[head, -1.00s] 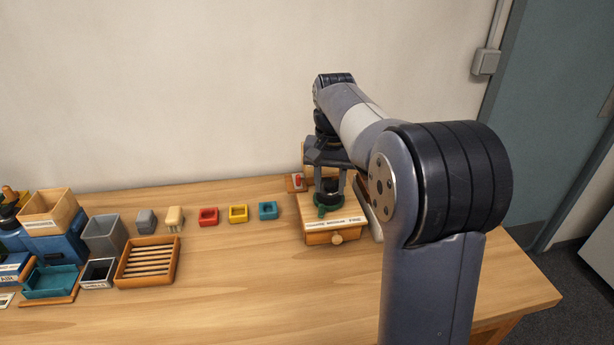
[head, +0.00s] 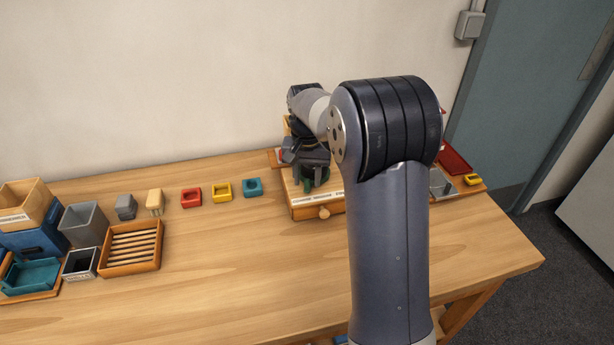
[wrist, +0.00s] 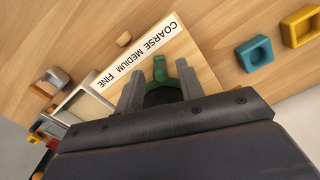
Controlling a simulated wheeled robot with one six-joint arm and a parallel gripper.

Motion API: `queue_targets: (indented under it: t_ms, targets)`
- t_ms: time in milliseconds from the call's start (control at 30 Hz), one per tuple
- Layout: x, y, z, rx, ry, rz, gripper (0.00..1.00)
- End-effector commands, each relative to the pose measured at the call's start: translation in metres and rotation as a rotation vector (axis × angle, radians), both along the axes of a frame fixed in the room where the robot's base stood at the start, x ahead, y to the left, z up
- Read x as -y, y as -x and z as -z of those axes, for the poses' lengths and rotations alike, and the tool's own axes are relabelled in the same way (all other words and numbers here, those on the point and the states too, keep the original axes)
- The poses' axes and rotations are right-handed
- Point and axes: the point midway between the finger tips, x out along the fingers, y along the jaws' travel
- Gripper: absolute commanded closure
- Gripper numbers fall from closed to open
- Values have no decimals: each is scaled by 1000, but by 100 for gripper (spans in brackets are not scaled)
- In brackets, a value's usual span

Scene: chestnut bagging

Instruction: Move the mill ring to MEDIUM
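The mill (head: 303,211) is a wooden box with a small round knob and a white label (wrist: 137,54) reading COARSE, MEDIUM, FINE. Its green mill ring (wrist: 160,73) sits on top. The ring's tab stands out toward the label, seemingly nearer COARSE than the middle of MEDIUM. My gripper (wrist: 160,84) is down at the ring, with one finger on each side of it. Whether the fingers press on the ring or leave a small gap is not clear. My gripper body hides the ring's rear, and in the head view my arm hides the mill's right part.
Red, yellow and teal blocks (head: 253,187) stand in a row left of the mill. A slatted wooden tray (head: 131,246) and several bins are farther left. A red tray (head: 455,160) lies right of my arm. The table's front middle is clear.

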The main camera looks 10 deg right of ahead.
Motion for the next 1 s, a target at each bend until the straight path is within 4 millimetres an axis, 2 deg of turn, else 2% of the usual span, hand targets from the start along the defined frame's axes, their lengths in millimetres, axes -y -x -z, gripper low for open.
queue_targets:
  t_ms: [300,767,1000]
  targets:
    - [0,0,3,0,0,0,64]
    - [0,0,3,0,0,0,100]
    - [0,0,3,1,0,0,100]
